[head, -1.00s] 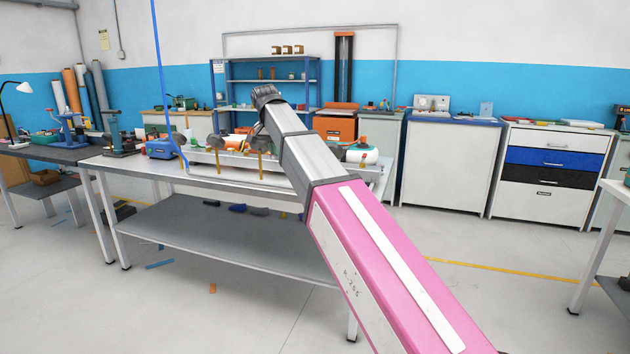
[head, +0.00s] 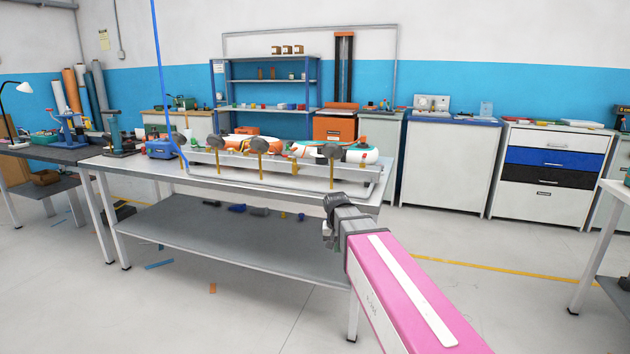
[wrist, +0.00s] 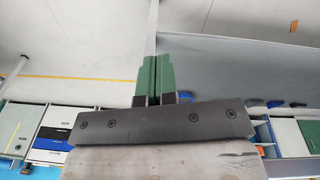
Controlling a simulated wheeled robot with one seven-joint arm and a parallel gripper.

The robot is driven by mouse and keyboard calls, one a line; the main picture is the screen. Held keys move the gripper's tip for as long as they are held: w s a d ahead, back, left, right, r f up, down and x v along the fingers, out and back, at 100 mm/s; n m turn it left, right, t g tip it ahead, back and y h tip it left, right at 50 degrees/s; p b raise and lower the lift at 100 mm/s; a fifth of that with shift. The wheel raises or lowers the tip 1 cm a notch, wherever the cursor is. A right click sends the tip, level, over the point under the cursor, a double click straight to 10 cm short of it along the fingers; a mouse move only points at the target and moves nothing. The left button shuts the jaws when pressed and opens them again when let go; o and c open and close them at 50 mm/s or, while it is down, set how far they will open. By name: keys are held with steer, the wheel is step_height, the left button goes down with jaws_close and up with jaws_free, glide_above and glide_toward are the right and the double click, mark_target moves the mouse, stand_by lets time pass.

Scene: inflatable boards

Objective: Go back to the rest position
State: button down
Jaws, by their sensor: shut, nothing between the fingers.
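My gripper (wrist: 153,80) shows in the wrist view with its two green fingers together and nothing between them. In the head view my pink and grey arm reaches in from the lower right. Its dark wrist end hangs in front of the workbench's right front corner, and the gripper's fingers cannot be made out there. The workbench (head: 130,172) carries a grey rack (head: 222,172) with clamps. Orange and white rolled pieces (head: 350,154) lie along the rack. My arm is apart from them.
The bench's lower shelf (head: 210,235) holds several small items. White cabinets (head: 450,165) and a drawer unit (head: 555,170) stand along the back wall. Another table (head: 618,190) edges in at right. The floor between is mostly clear.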

steer(key=s+d+f+n+g, duration=0.1)
steer(key=s+d+f, duration=1)
steer(key=s+f, duration=0.3)
steer(key=shift+s+f+y, duration=0.15)
steer(key=shift+f+y, duration=0.25)
steer(key=shift+f, duration=0.15)
steer(key=shift+d, duration=0.15)
